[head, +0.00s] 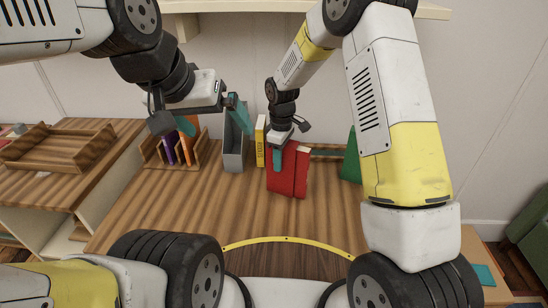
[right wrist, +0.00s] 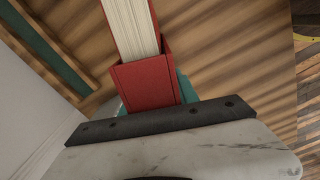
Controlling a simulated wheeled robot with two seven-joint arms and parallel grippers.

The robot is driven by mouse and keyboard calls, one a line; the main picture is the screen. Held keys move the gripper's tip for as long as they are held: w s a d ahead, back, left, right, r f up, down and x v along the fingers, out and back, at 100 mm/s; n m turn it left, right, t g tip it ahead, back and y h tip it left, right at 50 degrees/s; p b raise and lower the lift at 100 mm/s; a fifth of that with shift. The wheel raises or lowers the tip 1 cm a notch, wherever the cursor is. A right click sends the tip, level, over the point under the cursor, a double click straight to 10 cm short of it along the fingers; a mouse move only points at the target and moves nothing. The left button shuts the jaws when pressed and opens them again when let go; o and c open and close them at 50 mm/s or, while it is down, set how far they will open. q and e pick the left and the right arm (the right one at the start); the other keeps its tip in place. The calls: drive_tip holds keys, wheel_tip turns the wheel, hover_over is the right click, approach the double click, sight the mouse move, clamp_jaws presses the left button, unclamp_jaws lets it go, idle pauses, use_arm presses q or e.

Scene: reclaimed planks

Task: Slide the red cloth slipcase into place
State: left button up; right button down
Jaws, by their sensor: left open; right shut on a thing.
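The red cloth slipcase (head: 280,180) stands upright on the plank table, right of the yellow book (head: 260,142). In the right wrist view the slipcase (right wrist: 146,84) is around one end of a red book with white pages (right wrist: 131,28), and the rest of the book sticks out. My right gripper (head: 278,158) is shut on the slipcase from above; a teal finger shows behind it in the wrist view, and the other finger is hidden. My left gripper (head: 212,118) is open and empty, raised near the grey file holder (head: 233,152), its teal fingers apart.
A wooden rack (head: 152,150) with purple and orange books stands left of the grey holder. A green upright piece (head: 351,162) and a dark teal strip (head: 325,152) are to the right. A wooden tray (head: 60,148) sits on the left unit. The front tabletop is clear.

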drive_tip(key=w+d, duration=0.7)
drive_tip(key=shift+w, duration=0.4)
idle(0.6)
drive_tip(key=c, duration=0.6)
unclamp_jaws()
drive_tip(key=shift+d, duration=0.1)
wheel_tip(320, 180, up, 7)
drive_tip(key=o, duration=0.6)
drive_tip(key=shift+c, duration=0.2)
